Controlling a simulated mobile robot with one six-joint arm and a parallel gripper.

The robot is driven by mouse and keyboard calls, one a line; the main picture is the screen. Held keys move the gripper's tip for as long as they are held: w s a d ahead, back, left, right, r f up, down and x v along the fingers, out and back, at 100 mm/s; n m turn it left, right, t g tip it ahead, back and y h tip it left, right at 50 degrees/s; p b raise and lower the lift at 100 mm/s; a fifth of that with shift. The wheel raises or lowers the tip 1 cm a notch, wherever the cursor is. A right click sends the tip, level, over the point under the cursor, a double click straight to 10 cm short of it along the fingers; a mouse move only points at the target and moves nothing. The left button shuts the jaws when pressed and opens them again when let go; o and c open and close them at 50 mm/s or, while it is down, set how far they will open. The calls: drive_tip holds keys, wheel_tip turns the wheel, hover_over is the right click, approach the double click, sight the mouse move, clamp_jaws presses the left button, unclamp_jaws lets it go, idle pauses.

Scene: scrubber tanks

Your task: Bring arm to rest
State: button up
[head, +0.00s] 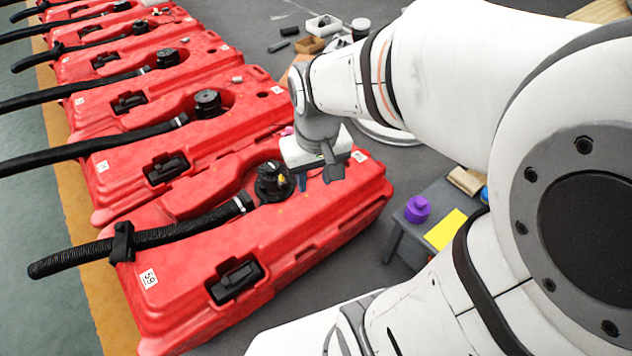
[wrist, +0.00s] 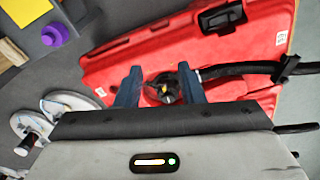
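My arm reaches from the right side of the head view over the row of red tanks. My gripper (head: 315,181) is above the right end of the nearest red tank (head: 320,215), near its black cap fitting (head: 273,182). In the wrist view my gripper (wrist: 160,88) shows two blue fingers spread apart, with nothing between them. The black fitting (wrist: 163,88) shows beyond the fingers, with a small yellow spot on it.
More red tanks (head: 190,150) with black hoses stand in a row toward the back left. A grey stand (head: 412,240) holds a purple object (head: 417,209) and a yellow sheet (head: 446,229). Small boxes (head: 322,26) lie on the floor at the back.

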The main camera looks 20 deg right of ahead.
drive_tip(key=s, duration=0.4)
drive_tip(key=shift+s+a+f, duration=0.1)
drive_tip(key=shift+a+f, duration=0.05)
drive_tip(key=shift+f, duration=0.05)
wheel_tip(320, 180, up, 30)
drive_tip(key=t+p, duration=0.1)
drive_tip(key=p, duration=2.5)
drive_tip(key=shift+f+p, duration=0.2)
drive_tip(key=shift+p, duration=0.2)
drive_tip(key=shift+o, duration=0.6)
drive_tip(key=shift+s+r+t+p, duration=0.1)
drive_tip(key=shift+r+t+p, duration=0.25)
drive_tip(key=shift+r, duration=0.1)
drive_tip(key=shift+f, duration=0.1)
drive_tip(key=shift+c, duration=0.4)
drive_tip(key=shift+s, duration=0.1)
